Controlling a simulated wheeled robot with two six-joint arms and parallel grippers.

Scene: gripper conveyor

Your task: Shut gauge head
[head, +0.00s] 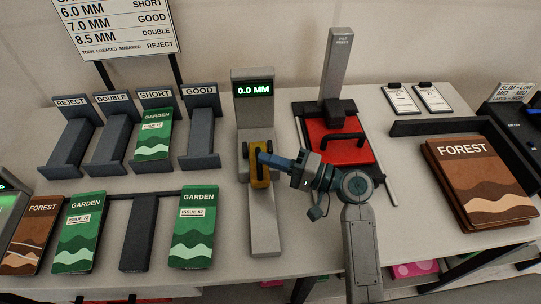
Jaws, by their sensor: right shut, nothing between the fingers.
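The gauge (264,238) is a tall grey stand in the middle of the table. Its display (254,90) reads 0.0 MM in green. A yellow gauge head (260,176) with dark parts sits on the lower front of the stand. My right gripper (262,153) reaches in from the right with its fingertips at the top of the yellow head. It is shut with nothing between its fingers. Whether the fingers touch the head cannot be told, as they partly cover it. My left gripper is out of view.
To the left are labelled stands, one holding a green Garden booklet (155,135) under SHORT (155,95). More booklets (194,228) stand in front. A red-bedded press (335,140) is behind my right arm. A Forest stack (480,180) lies at right.

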